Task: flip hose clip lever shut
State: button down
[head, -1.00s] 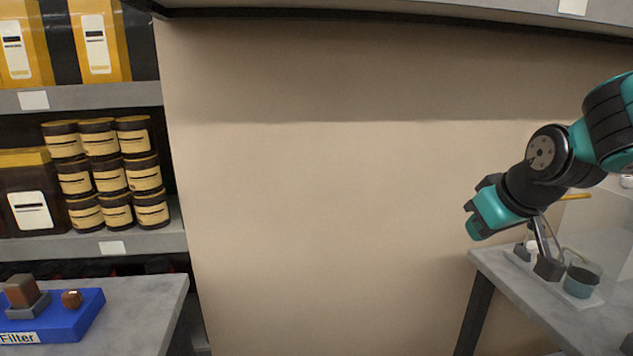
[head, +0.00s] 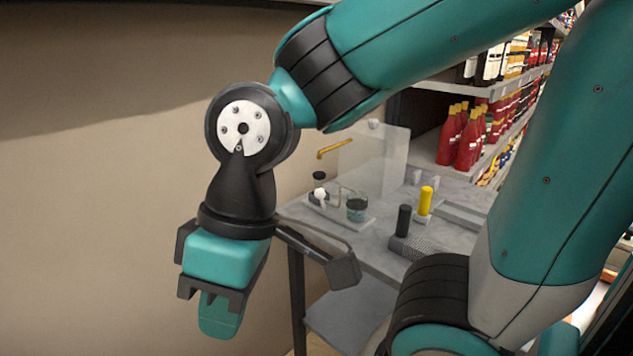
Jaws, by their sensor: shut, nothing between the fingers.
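My gripper (head: 219,312) is in the left half of the head view, pointing down in front of the wall. It is shut and empty, apart from everything on the worktable. On the grey worktable (head: 385,262) behind it stands a small pump set-up: a white fitting with a dark cap (head: 319,192), a jar of dark teal liquid (head: 357,209) and a thin hose on a pale base plate. An orange-yellow lever (head: 335,148) sticks out above them, raised at a slant, beside a clear panel (head: 378,165). The clip itself is too small to make out.
A black cylinder (head: 404,220) on a dark ridged block and a yellow cylinder (head: 425,200) on a pale stand are on the table's right part. Shelves with red bottles (head: 467,138) stand behind. My arm covers much of the right side.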

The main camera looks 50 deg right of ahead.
aim_at(319, 193)
jog(key=z, duration=1.6)
jog(key=k, duration=0.65)
jog(key=u, duration=0.4)
jog(key=i, duration=1)
